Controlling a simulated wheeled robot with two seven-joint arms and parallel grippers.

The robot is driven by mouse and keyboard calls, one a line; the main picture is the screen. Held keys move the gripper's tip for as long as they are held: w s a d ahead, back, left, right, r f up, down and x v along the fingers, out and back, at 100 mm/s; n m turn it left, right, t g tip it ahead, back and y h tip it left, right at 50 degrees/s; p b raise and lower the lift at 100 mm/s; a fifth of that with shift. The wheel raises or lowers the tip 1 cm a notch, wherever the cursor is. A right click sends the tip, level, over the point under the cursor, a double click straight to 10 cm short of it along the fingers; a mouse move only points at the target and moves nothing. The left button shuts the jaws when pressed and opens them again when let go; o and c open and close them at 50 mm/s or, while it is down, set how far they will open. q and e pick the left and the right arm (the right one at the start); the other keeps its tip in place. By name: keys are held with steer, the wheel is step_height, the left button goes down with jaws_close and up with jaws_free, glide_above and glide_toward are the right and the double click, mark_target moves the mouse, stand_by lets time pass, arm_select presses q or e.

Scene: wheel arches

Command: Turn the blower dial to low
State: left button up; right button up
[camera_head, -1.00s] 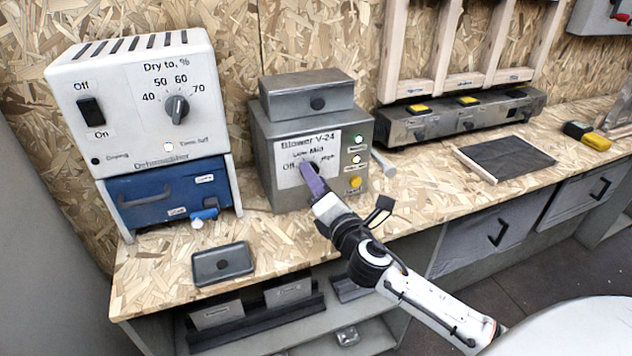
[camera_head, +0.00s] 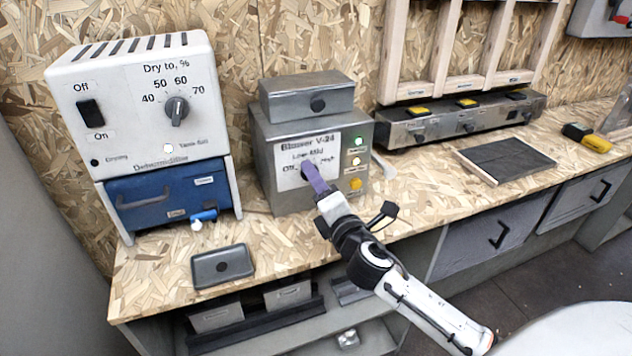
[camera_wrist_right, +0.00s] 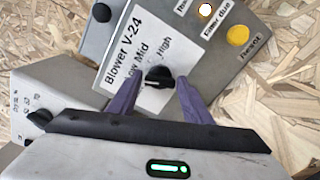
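The blower (camera_head: 285,150) is a grey metal box with a white label panel reading "Blower V-24", with Off, Low, Mid and High around its dial. In the right wrist view the black dial (camera_wrist_right: 158,77) lies between the purple fingertips of my right gripper (camera_wrist_right: 160,80). The fingers stand on either side of it with what looks like a narrow gap, so the gripper looks open. A pale mark shows on the dial's lower left, towards the Off end; Off is hidden there. In the head view my right gripper (camera_head: 313,176) reaches the panel and covers most of the dial. My left gripper is out of view.
A white dehumidifier (camera_head: 140,130) with a blue drawer stands left of the blower. A dark grey tray (camera_head: 222,266) lies in front. A yellow button (camera_head: 355,184) and indicator lights sit right of the dial. A charger rack (camera_head: 465,120) and dark mat (camera_head: 505,158) are further right.

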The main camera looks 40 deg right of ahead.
steer(key=shift+o, duration=0.9)
steer(key=b+v, duration=0.1)
steer(key=v, duration=0.9)
steer(key=shift+s, duration=0.15)
